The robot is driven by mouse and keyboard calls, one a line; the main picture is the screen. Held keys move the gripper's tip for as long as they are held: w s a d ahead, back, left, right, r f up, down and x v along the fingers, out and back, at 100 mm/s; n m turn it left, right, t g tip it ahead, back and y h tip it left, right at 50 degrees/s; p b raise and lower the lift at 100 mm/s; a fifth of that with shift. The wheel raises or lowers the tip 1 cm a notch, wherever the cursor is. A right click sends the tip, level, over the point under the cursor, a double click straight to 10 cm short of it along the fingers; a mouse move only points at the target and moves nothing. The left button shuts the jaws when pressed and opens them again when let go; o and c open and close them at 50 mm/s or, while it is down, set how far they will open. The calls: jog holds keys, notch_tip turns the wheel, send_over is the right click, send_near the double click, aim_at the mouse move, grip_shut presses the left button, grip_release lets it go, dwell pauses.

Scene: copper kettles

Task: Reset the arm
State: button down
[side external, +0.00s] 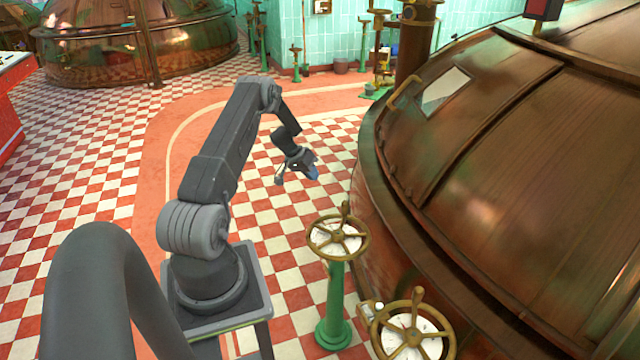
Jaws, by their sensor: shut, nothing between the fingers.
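My gripper (312,174) is in the middle of the side external view, at the end of my dark grey arm. It hangs in the air above the checkered floor, left of the large copper kettle (510,170). It is small here, but it appears shut and I see nothing held in it. My arm is raised and bent, with its upper part reaching up from the base and the end folded downward.
Two brass handwheels (338,238) and (412,335) stand on the near right, the first on a green post (335,300). Another copper kettle (135,45) stands at the back left. A red counter (10,105) is at the left edge. The checkered floor (95,150) is open on the left.

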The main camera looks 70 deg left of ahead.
jog(key=w+d+r+m+t+y, duration=0.1)
jog(key=w+d+r+t+y, duration=0.15)
jog(key=w+r, duration=0.5)
jog(key=w+d+r+m+t+y, duration=0.15)
jog(key=w+d+r, duration=0.25)
jog(key=r, duration=0.7)
jog(key=d+r+y, duration=0.3)
jog(key=d+r, duration=0.7)
jog(key=r, duration=0.2)
jog(key=s+d+r+y, duration=0.1)
jog(key=s+d+r, duration=0.25)
jog(key=d, duration=0.45)
jog(key=s+d+m+g+h, duration=0.4)
jog(key=s+d+g+h, duration=0.1)
jog(key=s+d, duration=1.8)
jog(key=shift+d+f+h, duration=0.45)
jog(key=shift+d+h, duration=0.3)
jog(key=shift+h, duration=0.15)
